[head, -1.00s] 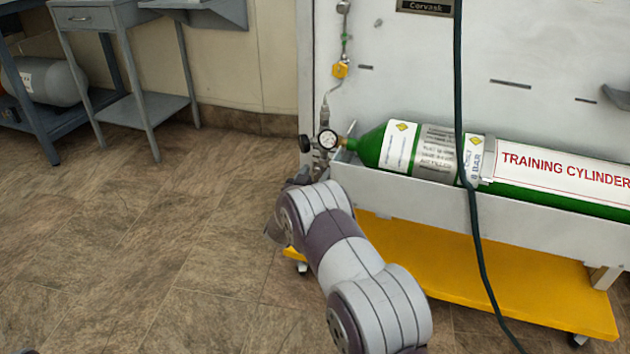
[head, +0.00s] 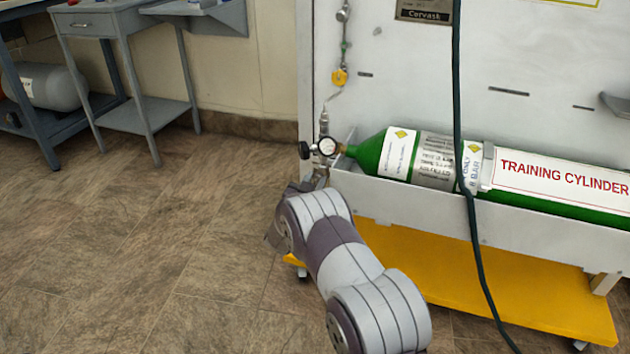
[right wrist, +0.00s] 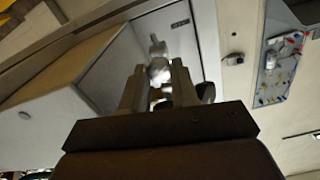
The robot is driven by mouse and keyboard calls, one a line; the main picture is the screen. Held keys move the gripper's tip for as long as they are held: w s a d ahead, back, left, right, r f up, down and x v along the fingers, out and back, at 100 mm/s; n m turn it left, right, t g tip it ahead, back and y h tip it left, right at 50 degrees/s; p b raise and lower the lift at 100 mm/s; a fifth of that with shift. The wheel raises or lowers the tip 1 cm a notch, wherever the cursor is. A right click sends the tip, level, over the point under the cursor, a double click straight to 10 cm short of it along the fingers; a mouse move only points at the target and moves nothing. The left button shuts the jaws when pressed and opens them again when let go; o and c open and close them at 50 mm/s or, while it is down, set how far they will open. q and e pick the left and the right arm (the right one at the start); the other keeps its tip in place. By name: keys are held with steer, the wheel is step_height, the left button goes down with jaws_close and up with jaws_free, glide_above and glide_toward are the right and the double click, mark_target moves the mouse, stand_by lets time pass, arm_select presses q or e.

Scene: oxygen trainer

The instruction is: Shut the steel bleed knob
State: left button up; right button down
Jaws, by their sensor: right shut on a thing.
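In the right wrist view the steel bleed knob (right wrist: 159,72) is a small silvery piece between the fingertips of my right gripper (right wrist: 158,84). The two fingers are closed on it from both sides. In the head view my right gripper (head: 318,178) is just below the pressure gauge (head: 327,146) at the cylinder's valve end, mostly hidden by my own wrist. The knob cannot be made out clearly there, and its turn position cannot be told. My left gripper is not in view.
The green training cylinder (head: 370,153) lies in a white trough on a cart with a yellow base (head: 480,290). A black handwheel (head: 304,150) sits left of the gauge. A dark hose (head: 470,215) hangs down in front. The floor at left is clear.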

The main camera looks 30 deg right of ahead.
steer(key=m, duration=0.2)
steer(key=shift+f+m, duration=0.1)
steer(key=shift+m, duration=0.3)
steer(key=m, duration=0.3)
steer(key=shift+s+m, duration=0.1)
steer(key=shift+m, duration=0.2)
steer(key=m, duration=0.3)
steer(key=shift+f+m, duration=0.15)
steer(key=shift+m, duration=0.15)
steer(key=m, duration=0.2)
steer(key=shift+m+b, duration=0.4)
steer(key=m+b, duration=0.1)
steer(key=m, duration=0.2)
steer(key=shift+f+m, duration=0.1)
steer(key=shift+m, duration=0.2)
steer(key=shift+m+b, duration=3.1)
steer(key=shift+m, duration=1.2)
